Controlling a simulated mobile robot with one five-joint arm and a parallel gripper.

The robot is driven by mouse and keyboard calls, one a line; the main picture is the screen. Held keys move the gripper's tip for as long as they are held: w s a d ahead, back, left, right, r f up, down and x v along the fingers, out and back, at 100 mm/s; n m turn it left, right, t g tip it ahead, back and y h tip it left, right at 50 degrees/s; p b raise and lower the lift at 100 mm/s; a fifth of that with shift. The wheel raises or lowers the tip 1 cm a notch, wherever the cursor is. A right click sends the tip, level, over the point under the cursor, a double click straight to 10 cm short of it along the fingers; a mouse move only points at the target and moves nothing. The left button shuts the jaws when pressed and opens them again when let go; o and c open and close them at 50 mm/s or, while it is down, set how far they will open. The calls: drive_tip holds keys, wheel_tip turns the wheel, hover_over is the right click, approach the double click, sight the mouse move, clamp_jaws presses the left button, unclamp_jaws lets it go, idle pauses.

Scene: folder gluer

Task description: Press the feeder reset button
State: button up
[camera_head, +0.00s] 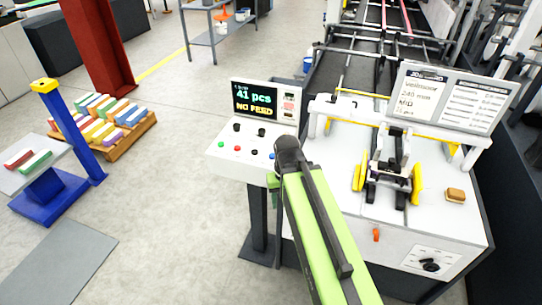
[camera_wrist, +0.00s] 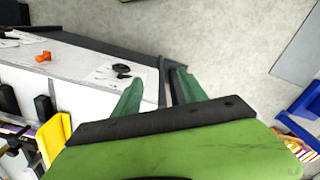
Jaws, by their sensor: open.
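The white control panel (camera_head: 228,165) has a row of small buttons: green (camera_head: 221,144), red (camera_head: 237,148), black (camera_head: 254,152) and blue (camera_head: 271,155). Two black knobs sit above them. Their labels are too small to read, so I cannot tell which is the feeder reset button. The screen (camera_head: 256,101) reads "41 pcs" and "NO FEED". My gripper (camera_wrist: 160,80) is open and empty in the wrist view, its two green fingers apart, pointing over the floor beside the machine. In the head view my arm's black joint mostly hides it, close to the panel's right edge.
The feeder machine's white table (camera_head: 340,195) stands right of the panel, with an orange knob (camera_head: 376,234) and a dial (camera_head: 430,265) on its front. A blue post (camera_head: 70,130) and a pallet of coloured stacks (camera_head: 145,124) stand left. The floor between is clear.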

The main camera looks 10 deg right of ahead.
clamp_jaws()
drive_tip(key=shift+w+d, duration=0.1)
idle(1.4)
